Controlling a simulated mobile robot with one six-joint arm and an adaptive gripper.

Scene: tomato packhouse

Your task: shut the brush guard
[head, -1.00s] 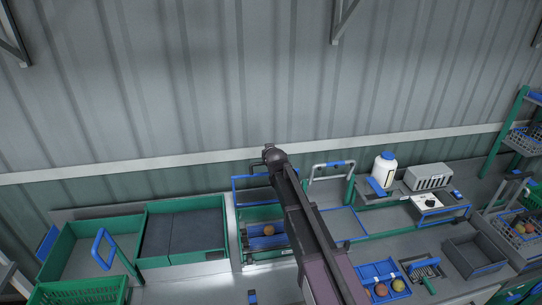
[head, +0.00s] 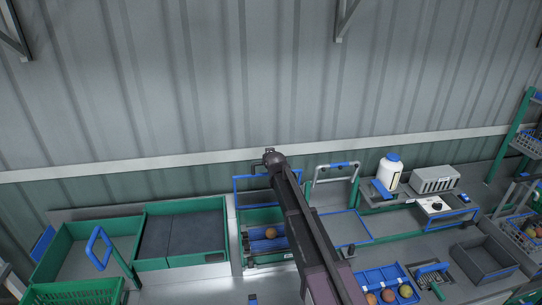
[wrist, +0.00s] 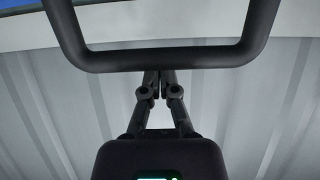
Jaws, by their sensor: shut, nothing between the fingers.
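The brush guard (head: 252,184) is a clear panel in a thin blue frame. In the head view it stands raised at the back of the green-sided brush unit (head: 262,215), left of my arm. A round orange-brown fruit (head: 270,233) lies on the blue bed below it. My arm covers the guard's right side. In the wrist view my gripper (wrist: 158,77) is shut and empty, its fingers together. A black rounded bar (wrist: 160,58) crosses in front of the fingers; I cannot tell whether it belongs to the guard or whether they touch.
Dark belt trays (head: 185,238) and a blue loop handle (head: 98,248) are at left. A white jug (head: 391,174), a grey box (head: 435,180) and a blue tray (head: 375,279) with fruit are right of my arm. The corrugated wall (head: 200,90) stands close behind.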

